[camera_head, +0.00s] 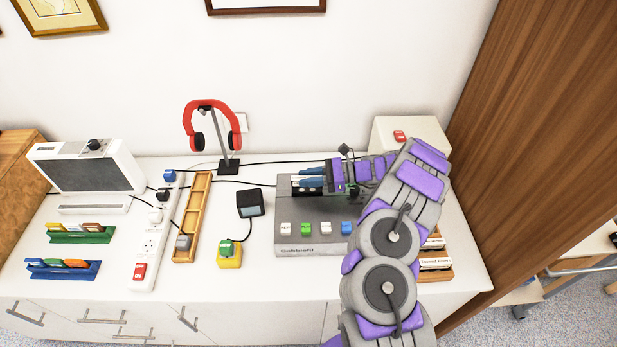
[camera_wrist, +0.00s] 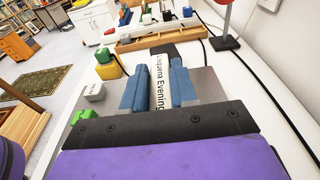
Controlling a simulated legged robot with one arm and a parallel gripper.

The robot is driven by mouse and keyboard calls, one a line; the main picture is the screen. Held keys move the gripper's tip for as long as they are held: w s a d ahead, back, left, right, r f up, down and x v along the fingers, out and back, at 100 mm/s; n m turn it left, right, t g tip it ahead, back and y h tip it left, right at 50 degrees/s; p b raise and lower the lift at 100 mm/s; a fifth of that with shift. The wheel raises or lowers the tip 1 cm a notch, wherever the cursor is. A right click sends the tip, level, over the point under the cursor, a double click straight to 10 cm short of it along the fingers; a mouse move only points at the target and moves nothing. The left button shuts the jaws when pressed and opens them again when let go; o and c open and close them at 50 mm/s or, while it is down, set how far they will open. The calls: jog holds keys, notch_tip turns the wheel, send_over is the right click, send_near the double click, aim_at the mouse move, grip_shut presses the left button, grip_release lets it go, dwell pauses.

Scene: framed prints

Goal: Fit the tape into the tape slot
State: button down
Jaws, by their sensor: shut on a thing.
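In the wrist view my gripper (camera_wrist: 156,72) is shut on a white-labelled tape (camera_wrist: 158,92), whose printed label reads partly "Evening". The tape is between the two fingers, at or just above the player's top. The slot is largely hidden by the fingers and tape, so I cannot tell whether the tape is inside it.
A wooden rack with labelled tapes (camera_head: 436,264) is right of my arm. A black adapter (camera_head: 250,202), yellow block (camera_head: 229,258), wooden tray (camera_head: 192,222) and power strip (camera_head: 152,247) stand left of the player. Red headphones (camera_head: 189,116) hang on a stand behind. Cables run along the wall.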

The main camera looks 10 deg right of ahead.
aim_at(308, 192)
jog(key=shift+f+b, duration=0.8)
jog(key=shift+f, duration=0.95)
jog(key=shift+s+f, duration=0.1)
jog(key=shift+f, duration=0.05)
jog(key=shift+s+a+f+b, duration=0.15)
jog(key=shift+s+f+b, duration=0.25)
jog(key=shift+f, duration=0.4)
jog(key=shift+s+f, duration=0.15)
jog(key=shift+w+r+p, duration=0.25)
jog(key=shift+r+p, duration=0.1)
jog(key=shift+r, duration=0.3)
jog(key=shift+w+r+p, duration=0.25)
jog(key=shift+r+p, duration=0.1)
jog(key=shift+r, duration=0.7)
jog(key=shift+w, duration=0.1)
jog(key=shift+r, duration=0.15)
